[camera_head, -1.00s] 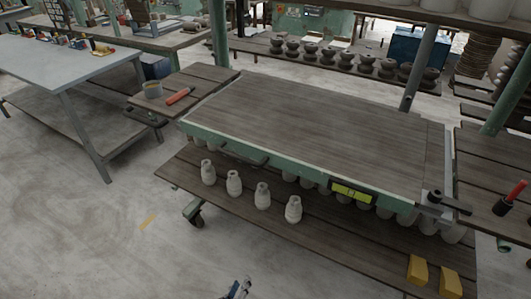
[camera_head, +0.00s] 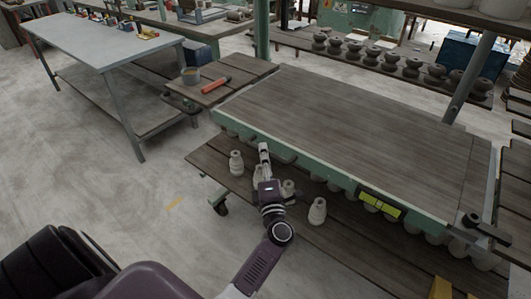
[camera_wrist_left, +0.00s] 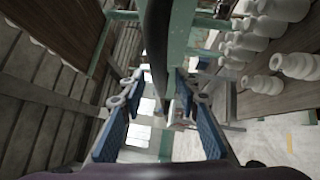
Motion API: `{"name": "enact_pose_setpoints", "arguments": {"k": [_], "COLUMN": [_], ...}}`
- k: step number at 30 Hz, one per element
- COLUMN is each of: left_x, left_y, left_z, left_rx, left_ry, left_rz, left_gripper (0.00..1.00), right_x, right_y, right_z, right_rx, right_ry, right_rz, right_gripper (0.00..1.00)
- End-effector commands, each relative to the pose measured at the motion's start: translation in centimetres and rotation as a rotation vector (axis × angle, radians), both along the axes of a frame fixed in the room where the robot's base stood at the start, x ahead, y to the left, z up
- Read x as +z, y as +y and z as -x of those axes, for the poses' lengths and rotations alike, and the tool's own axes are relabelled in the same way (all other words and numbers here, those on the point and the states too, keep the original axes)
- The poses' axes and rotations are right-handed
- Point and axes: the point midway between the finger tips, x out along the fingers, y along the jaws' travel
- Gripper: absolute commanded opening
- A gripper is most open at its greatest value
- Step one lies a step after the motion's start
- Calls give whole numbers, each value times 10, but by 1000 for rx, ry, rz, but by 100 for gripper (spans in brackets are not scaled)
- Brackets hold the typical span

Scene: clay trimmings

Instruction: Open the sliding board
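The wide brown wooden board (camera_head: 350,145) lies flat on the green frame of the worktable. My left gripper (camera_head: 264,150) is at the frame's front edge, left of its middle, in front of a green handle-like piece (camera_head: 283,154). In the left wrist view its two blue-padded fingers (camera_wrist_left: 157,90) are apart. A dark bar (camera_wrist_left: 157,40) runs between the fingertips; I cannot tell whether they touch it. The gripper and arm hide part of the frame edge and some vases. My right gripper is not in view.
Pale vases (camera_head: 317,211) stand on the lower shelf (camera_head: 340,240) under the board, close to my left arm. A yellow-green level (camera_head: 380,203) sits on the frame's front.

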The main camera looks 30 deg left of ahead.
Motion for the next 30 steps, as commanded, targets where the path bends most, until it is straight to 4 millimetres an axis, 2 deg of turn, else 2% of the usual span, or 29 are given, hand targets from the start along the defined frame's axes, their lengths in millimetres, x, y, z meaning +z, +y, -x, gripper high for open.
{"name": "enact_pose_setpoints", "arguments": {"k": [6,13,14,22,30], "left_x": [2,2,2,2,1], "left_y": [11,11,11,11,11], "left_z": [-13,-13,-13,-13,-13], "left_rx": [-1,-1,-1,-1,-1], "left_ry": [1,2,2,2,3], "left_rz": [0,-1,-1,-1,0], "left_gripper": [30,30,29,0,0], "right_x": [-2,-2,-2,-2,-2], "right_y": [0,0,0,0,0], "right_z": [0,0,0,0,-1], "right_rx": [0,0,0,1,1], "right_ry": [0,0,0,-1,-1], "right_rz": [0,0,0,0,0], "right_gripper": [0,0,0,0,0]}}
